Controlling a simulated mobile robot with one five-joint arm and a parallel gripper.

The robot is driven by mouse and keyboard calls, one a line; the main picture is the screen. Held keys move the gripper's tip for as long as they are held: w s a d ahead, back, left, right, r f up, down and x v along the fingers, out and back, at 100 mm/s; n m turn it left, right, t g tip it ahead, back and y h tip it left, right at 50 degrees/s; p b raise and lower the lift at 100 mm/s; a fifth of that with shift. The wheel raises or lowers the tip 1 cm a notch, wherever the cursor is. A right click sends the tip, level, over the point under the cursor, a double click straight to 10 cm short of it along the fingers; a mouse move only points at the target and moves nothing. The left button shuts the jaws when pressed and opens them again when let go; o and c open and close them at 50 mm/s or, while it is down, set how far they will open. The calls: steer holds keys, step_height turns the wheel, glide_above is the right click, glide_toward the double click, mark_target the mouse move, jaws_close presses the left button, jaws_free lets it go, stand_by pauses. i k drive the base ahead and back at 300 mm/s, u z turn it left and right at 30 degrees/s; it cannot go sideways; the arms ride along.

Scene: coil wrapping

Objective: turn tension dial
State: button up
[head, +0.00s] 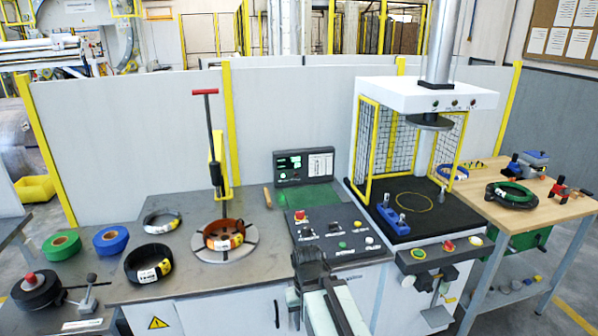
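The black control panel (333,228) slopes on the bench at the middle. It carries a red button (300,215) on a yellow base, a yellow button (343,245), a green button (357,224), white buttons and several small dark knobs. The knobs' labels are too small to read, so I cannot tell which one is the tension dial. My gripper (311,261) is at the panel's front left edge, seen from behind, and covers part of that edge. Its fingertips are not clear, and I cannot tell whether it touches anything.
A display box (303,166) stands behind the panel. To the left, a brown coil (224,235) sits on a round plate with a red-handled lever (213,140) behind it. A caged press (404,206) stands to the right. A wooden table (540,205) is at the far right.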

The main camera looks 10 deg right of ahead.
mark_target(305, 230)
steer(key=k, duration=1.25)
steer(key=z, duration=0.45)
steer(key=i, duration=1.65)
steer(key=u, duration=0.45)
